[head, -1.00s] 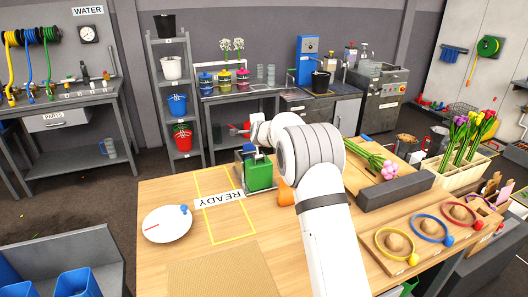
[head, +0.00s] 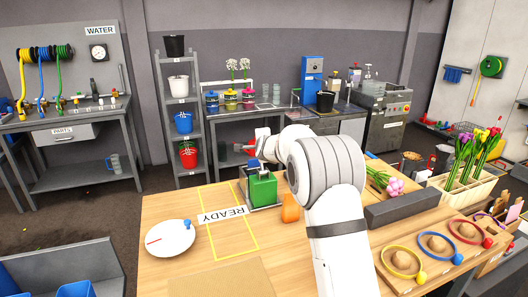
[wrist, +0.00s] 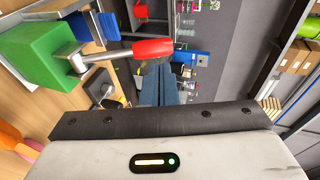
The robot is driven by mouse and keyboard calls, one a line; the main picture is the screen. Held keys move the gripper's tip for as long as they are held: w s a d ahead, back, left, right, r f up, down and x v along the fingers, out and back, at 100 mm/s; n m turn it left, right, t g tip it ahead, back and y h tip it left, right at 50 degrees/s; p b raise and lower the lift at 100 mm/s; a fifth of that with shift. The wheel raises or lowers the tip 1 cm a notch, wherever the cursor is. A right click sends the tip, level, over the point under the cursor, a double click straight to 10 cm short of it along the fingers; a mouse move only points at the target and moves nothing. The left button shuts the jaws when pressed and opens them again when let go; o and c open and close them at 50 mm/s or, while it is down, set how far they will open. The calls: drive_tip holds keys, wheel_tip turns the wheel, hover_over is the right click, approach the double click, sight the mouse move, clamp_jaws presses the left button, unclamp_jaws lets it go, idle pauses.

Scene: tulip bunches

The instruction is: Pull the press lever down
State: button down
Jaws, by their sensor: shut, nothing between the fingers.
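The press is a green block (head: 263,188) on a grey base on the wooden table, just left of my arm in the head view. In the wrist view the green block (wrist: 40,50) is at the upper left. A metal shank runs from it to the red lever handle (wrist: 153,48). My gripper (wrist: 160,68) is shut and empty, its fingers close to the red handle. I cannot tell whether they touch it. In the head view a red piece (head: 243,147), seemingly the handle, shows left of my white wrist, and the fingers are not clearly visible.
A white plate (head: 170,239) and a READY card (head: 222,214) lie left of the press. An orange object (head: 290,208) stands close to its right. A dark grey block (head: 402,207), pink flowers (head: 395,187) and a tray of coloured rings are farther right.

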drive_tip(key=s+d+r+n+g+b, duration=0.1)
drive_tip(key=s+d+n+g, duration=0.2)
drive_tip(key=s, duration=1.1)
drive_tip(key=s+d+r+n+g, duration=0.15)
drive_tip(key=s+n, duration=0.35)
drive_tip(key=s, duration=0.8)
drive_tip(key=s+d+f+n+g, duration=0.1)
drive_tip(key=s+f+n+g, duration=0.1)
drive_tip(key=s, duration=0.7)
drive_tip(key=s+d+f+n+g, duration=0.2)
drive_tip(key=s+f+n, duration=0.1)
drive_tip(key=s, duration=0.7)
drive_tip(key=s+d+f+n+g+h, duration=0.1)
drive_tip(key=s+d+f+n+g, duration=0.1)
drive_tip(key=s, duration=0.7)
wheel_tip(320, 180, down, 2)
drive_tip(key=shift+s+f+n+g, duration=0.1)
drive_tip(key=shift+s+n+g, duration=0.3)
drive_tip(key=shift+n+g, duration=0.25)
